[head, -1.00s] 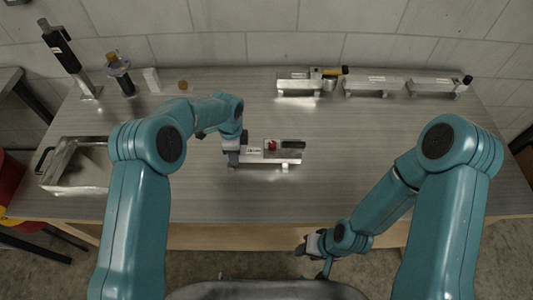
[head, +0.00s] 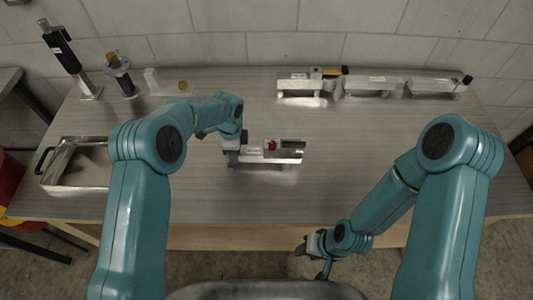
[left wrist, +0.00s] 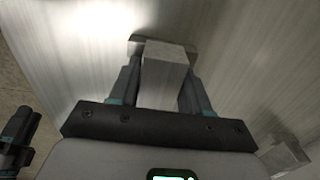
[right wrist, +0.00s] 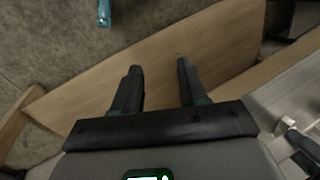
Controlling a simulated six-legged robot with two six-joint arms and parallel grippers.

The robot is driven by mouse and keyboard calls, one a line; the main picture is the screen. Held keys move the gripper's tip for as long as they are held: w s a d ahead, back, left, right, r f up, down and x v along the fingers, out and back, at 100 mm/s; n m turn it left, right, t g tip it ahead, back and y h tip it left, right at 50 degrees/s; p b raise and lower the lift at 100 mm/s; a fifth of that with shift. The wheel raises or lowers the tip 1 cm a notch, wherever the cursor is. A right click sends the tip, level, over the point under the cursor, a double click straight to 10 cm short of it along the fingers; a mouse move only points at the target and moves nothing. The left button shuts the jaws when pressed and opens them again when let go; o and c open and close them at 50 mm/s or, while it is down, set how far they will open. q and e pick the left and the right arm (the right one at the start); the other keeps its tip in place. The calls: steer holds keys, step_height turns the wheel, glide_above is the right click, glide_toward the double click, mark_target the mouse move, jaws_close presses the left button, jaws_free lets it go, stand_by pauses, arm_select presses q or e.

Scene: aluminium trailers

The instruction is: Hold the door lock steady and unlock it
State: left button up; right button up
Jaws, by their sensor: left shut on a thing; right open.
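The door lock (head: 286,155) is a silvery metal body with a white label and a small red part, lying near the middle of the table. My left gripper (head: 233,155) is at its left end. In the left wrist view, the fingers of my left gripper (left wrist: 160,66) are shut on both sides of a square metal end of the door lock (left wrist: 165,82). My right gripper (head: 316,244) is in front of the table's front edge, apart from the lock. In the right wrist view, the fingers of my right gripper (right wrist: 159,70) are open with nothing between them.
Several metal lock-like pieces (head: 372,84) stand along the back right. Two upright black-and-metal devices (head: 62,50) and small parts stand at the back left. An open metal tray (head: 62,185) is at the left edge. The table right of the lock is clear.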

steer(key=shift+o, duration=0.2)
steer(key=w+d+r+m, duration=0.1)
steer(key=w+d+r, duration=0.1)
steer(key=w, duration=0.2)
steer(key=w+d+r+m+g, duration=0.1)
steer(key=w+d+r, duration=0.2)
steer(key=w+d+r+m, duration=0.2)
steer(key=w, duration=0.2)
steer(key=shift+w+d+r+g, duration=0.15)
steer(key=shift+w+r+g, duration=0.1)
steer(key=shift+w+g, duration=0.1)
steer(key=w+a+r+m, duration=0.3)
steer(key=w+r+m, duration=0.45)
steer(key=w, duration=0.45)
steer(key=m+t, duration=0.1)
steer(key=m, duration=0.4)
glide_toward(294, 143)
steer(key=shift+t, duration=0.25)
steer(key=x, duration=0.8)
steer(key=shift+s+f, duration=0.2)
steer(key=shift+a, duration=0.1)
steer(key=shift+y, duration=0.3)
jaws_close()
